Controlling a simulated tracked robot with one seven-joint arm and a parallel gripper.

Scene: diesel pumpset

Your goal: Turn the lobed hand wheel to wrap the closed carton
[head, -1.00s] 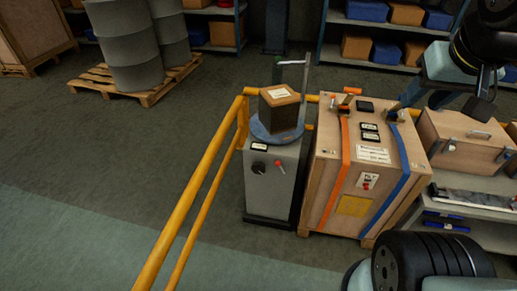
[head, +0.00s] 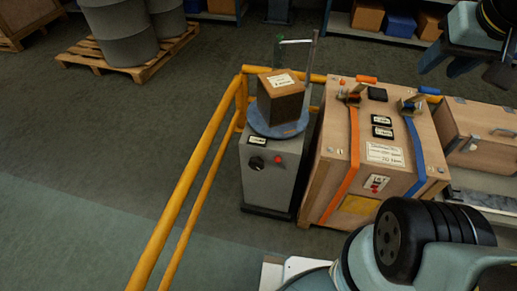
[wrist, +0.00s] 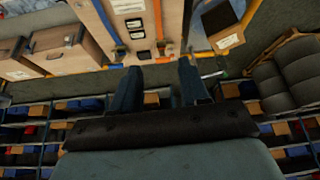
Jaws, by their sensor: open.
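The closed brown carton (head: 281,98), with a white label on top, sits on a round blue turntable (head: 262,130) on a grey machine cabinet (head: 270,185). The black lobed hand wheel (head: 257,163) is on the cabinet's front face, left of a red knob (head: 278,160). An upright post (head: 310,65) stands behind the carton. In the wrist view my gripper (wrist: 158,76) is open, its two fingers apart with nothing between them. It is away from the hand wheel, which I cannot make out in that view. In the head view the fingers are not clear.
A wooden crate (head: 335,195) with orange and blue straps stands close right of the cabinet. A yellow rail (head: 190,190) runs along the cabinet's left side. A smaller wooden case (head: 470,135) is farther right. Open floor lies left of the rail.

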